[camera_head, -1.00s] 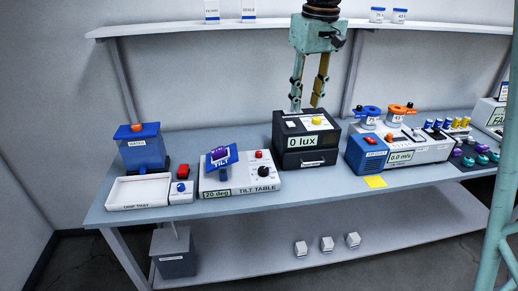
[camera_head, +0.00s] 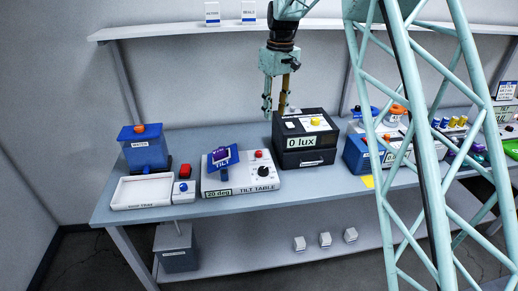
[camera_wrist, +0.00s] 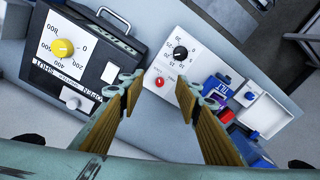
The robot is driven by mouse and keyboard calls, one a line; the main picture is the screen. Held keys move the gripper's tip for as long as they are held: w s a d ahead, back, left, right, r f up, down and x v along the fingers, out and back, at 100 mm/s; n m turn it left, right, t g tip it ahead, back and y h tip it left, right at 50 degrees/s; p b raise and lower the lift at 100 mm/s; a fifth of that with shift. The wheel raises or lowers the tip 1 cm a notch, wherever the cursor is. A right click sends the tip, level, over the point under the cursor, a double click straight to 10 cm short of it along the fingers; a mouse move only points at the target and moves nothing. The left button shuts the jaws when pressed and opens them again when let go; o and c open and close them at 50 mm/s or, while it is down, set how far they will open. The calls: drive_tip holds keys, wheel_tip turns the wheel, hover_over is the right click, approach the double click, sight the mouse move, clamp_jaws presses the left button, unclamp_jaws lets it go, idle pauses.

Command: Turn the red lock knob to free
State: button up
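A small red knob (camera_head: 258,154) stands on the top of the white tilt table unit (camera_head: 213,186), behind its black dial (camera_head: 262,171). In the wrist view the red knob (camera_wrist: 160,82) shows in the gap between my fingers, beyond the tips, with the black dial (camera_wrist: 181,52) above it. Which way the knob is turned cannot be read. My gripper (camera_head: 275,110) is open and empty, pointing down above the bench near the left side of the black lux box (camera_head: 305,158). It also shows in the wrist view (camera_wrist: 160,94), touching nothing.
The lux box, with a yellow dial (camera_wrist: 62,48) and a handle, stands close to the gripper. A blue tilting plate (camera_head: 222,158) with a purple piece is left of the red knob. A red button (camera_head: 185,171) sits farther left. My arm hides part of the right bench.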

drive_tip(key=n+p, duration=0.2)
drive_tip(key=p, duration=0.1)
hover_over(259, 152)
wheel_tip(259, 152, down, 10)
drive_tip(key=shift+w+d+f+g, duration=0.2)
drive_tip(key=shift+g, duration=0.1)
drive_tip(key=shift+f, duration=0.15)
drive_tip(key=shift+s+a+f, duration=0.1)
drive_tip(key=shift+s+f, duration=0.05)
drive_tip(key=shift+f, duration=3.2)
drive_tip(key=shift+s+a+f, duration=0.1)
drive_tip(key=shift+f, duration=3.25)
drive_tip(key=c, duration=0.9)
drive_tip(key=shift+o, duration=0.2)
